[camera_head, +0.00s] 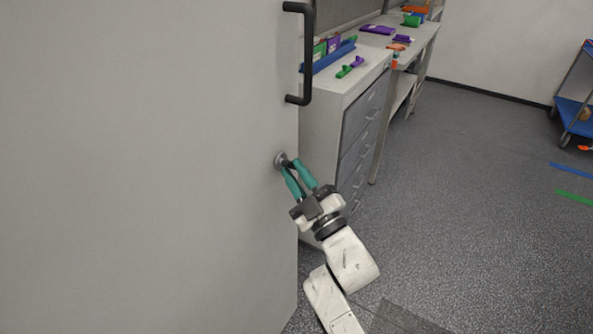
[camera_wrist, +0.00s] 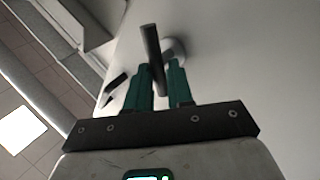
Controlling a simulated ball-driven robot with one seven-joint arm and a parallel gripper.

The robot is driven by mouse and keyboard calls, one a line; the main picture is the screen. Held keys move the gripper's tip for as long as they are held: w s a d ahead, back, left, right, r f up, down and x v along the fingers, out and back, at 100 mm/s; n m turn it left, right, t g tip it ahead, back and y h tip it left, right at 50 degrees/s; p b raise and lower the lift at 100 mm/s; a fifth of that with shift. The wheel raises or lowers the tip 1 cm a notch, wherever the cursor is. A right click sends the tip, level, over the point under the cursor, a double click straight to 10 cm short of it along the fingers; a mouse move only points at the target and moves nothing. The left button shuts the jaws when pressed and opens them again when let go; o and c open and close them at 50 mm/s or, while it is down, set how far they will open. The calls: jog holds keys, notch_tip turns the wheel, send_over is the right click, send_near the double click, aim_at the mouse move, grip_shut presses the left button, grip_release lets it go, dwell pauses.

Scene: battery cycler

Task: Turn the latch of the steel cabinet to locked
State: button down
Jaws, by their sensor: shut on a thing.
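The steel cabinet (camera_head: 150,150) fills the left of the head view with a large pale grey front. Its latch (camera_head: 281,159) is a small round metal fitting near the front's right edge, below the black handle. In the wrist view the latch shows as a dark bar (camera_wrist: 151,45) in front of a round pale base. My gripper (camera_head: 290,167) has teal fingers and reaches the latch from the lower right. The fingers (camera_wrist: 160,75) are shut on the latch bar, one on each side.
A black bar handle (camera_head: 309,55) stands out from the cabinet front above the latch. A grey drawer unit (camera_head: 345,110) with small green and purple items stands right behind the cabinet edge. A blue cart (camera_head: 575,110) stands at far right. The floor (camera_head: 470,190) between is mostly clear.

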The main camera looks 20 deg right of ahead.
jog(key=n+y+b, duration=0.2)
jog(key=n+y, duration=0.1)
jog(key=n, duration=0.1)
jog(key=n+g+y+b, duration=0.1)
jog(key=n+y+b, duration=0.2)
jog(key=n, duration=0.2)
jog(key=f+n+g+y+b, duration=0.1)
jog(key=n+y+b, duration=0.2)
jog(key=n, duration=0.1)
jog(key=shift+w+d+n, duration=0.2)
jog(key=shift+d+n, duration=0.1)
jog(key=shift+d, duration=0.05)
jog(key=shift+r+n+g+y+b, duration=0.15)
jog(key=shift+n+g+y+b, duration=0.15)
jog(key=shift+n+y, duration=0.25)
jog(key=c, duration=1)
grip_release()
jog(key=shift+c, duration=0.2)
jog(key=b+v, duration=0.1)
jog(key=v, duration=1)
